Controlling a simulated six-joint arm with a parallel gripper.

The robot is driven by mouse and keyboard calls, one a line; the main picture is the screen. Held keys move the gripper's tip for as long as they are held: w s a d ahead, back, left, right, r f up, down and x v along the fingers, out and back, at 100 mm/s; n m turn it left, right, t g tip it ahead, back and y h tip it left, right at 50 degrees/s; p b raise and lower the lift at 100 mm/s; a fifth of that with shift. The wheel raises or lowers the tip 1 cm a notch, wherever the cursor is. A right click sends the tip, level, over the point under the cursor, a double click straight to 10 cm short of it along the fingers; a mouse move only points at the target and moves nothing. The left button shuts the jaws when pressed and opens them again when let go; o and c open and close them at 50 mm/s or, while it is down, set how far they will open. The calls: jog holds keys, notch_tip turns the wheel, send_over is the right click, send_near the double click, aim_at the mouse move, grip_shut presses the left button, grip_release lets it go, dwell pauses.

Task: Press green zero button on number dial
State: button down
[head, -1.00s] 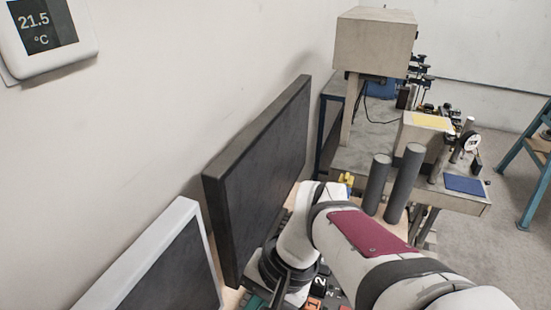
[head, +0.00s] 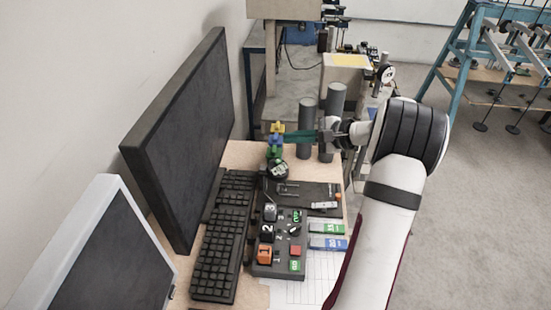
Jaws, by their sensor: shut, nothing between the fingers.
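The number dial (head: 280,241) is a dark box lying on the desk in the head view. Its left column has large keys: an orange 1 (head: 264,254), a black 2 (head: 267,232) and a grey 3 (head: 270,212). A green button (head: 295,265) sits at its front right, below a red button (head: 295,249). More green shows at its back right; the small markings are too blurred to tell which button is zero. My gripper (head: 290,139) is shut and empty, pointing left beyond the dial's far end. It is clear of the buttons.
A black keyboard (head: 222,240) and a dark monitor (head: 185,140) stand left of the dial. Small green and blue boxes (head: 328,243) lie to its right. A yellow, blue and green object (head: 277,140) is by my fingertips. Two grey cylinders (head: 306,128) stand behind.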

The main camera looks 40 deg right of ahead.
jog(key=shift+d, duration=0.3)
jog(key=shift+f, duration=0.15)
send_over(285, 167)
jog(key=shift+s+f, duration=0.15)
jog(key=shift+f, duration=3.9)
jog(key=shift+f, duration=0.15)
jog(key=shift+f, duration=0.25)
jog(key=shift+w+f, duration=0.25)
jog(key=shift+f, duration=0.1)
jog(key=shift+s+r, duration=0.25)
jog(key=shift+r, duration=0.5)
